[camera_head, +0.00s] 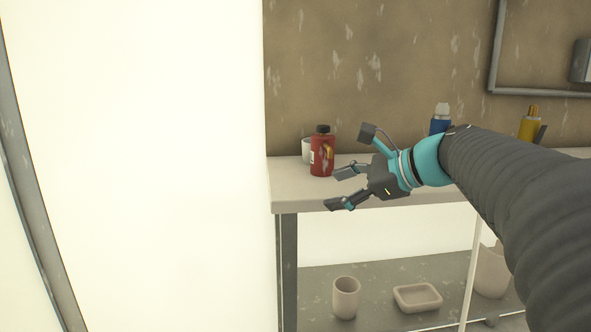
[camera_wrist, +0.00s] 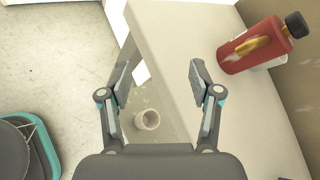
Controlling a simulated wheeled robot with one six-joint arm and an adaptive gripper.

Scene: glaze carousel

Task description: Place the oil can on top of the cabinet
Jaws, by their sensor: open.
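A red can (camera_head: 322,156) with a black cap and a yellow mark stands upright near the left end of the table; it looks like the oil can, though I cannot be sure. It also shows in the wrist view (camera_wrist: 252,47), at the upper right. My gripper (camera_head: 340,188) is open and empty at the front edge of the table, to the right of the can in the head view. In the wrist view my gripper (camera_wrist: 158,76) has the can beyond its right finger, apart from it. I cannot make out a cabinet for certain.
The table (camera_head: 300,195) stands against a worn brown wall. A white cup (camera_head: 306,150) is beside the can. A blue bottle (camera_head: 439,121) and a yellow bottle (camera_head: 530,124) stand farther right. A beige cup (camera_head: 346,297) and a dish (camera_head: 417,297) sit on the lower shelf.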

